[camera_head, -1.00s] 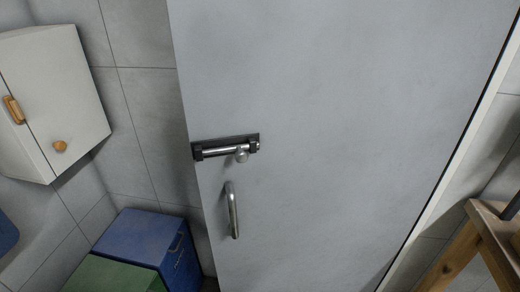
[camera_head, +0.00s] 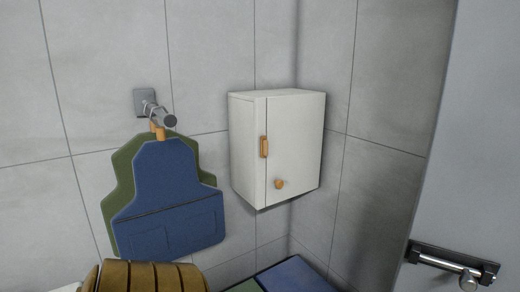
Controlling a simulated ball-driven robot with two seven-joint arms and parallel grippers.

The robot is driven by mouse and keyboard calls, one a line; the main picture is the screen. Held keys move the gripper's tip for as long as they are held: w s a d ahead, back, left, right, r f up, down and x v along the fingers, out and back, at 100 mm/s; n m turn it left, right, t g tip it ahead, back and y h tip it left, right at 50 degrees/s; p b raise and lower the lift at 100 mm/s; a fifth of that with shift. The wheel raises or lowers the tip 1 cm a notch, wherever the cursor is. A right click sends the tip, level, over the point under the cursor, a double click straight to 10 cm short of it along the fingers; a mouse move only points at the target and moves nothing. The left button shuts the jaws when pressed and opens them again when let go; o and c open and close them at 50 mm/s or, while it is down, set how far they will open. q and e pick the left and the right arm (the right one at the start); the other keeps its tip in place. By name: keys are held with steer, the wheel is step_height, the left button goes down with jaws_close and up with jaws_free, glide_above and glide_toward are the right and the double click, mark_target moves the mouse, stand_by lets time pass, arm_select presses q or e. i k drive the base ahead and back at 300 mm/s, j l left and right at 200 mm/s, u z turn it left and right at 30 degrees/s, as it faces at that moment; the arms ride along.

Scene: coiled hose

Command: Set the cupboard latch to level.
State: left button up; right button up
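The white cupboard (camera_head: 296,125) hangs on the tiled wall near the middle of the camera_head view, at the room's corner. Its latch (camera_head: 264,147) is a small orange-brown wooden piece at the left edge of the cupboard door, standing upright. A round wooden knob (camera_head: 279,184) sits lower on the door. The door looks closed. Neither of my grippers shows in the view.
Blue and green aprons (camera_head: 168,195) hang from a metal wall hook (camera_head: 155,110) on the left. A ribbed yellow-brown object (camera_head: 150,277) is at the bottom left. A blue box (camera_head: 295,277) stands below the cupboard. A grey door with a bolt (camera_head: 452,264) is at right.

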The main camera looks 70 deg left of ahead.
mark_target(264, 143)
steer(key=u, duration=2)
steer(key=i+l, duration=0.05)
steer(key=l, duration=0.05)
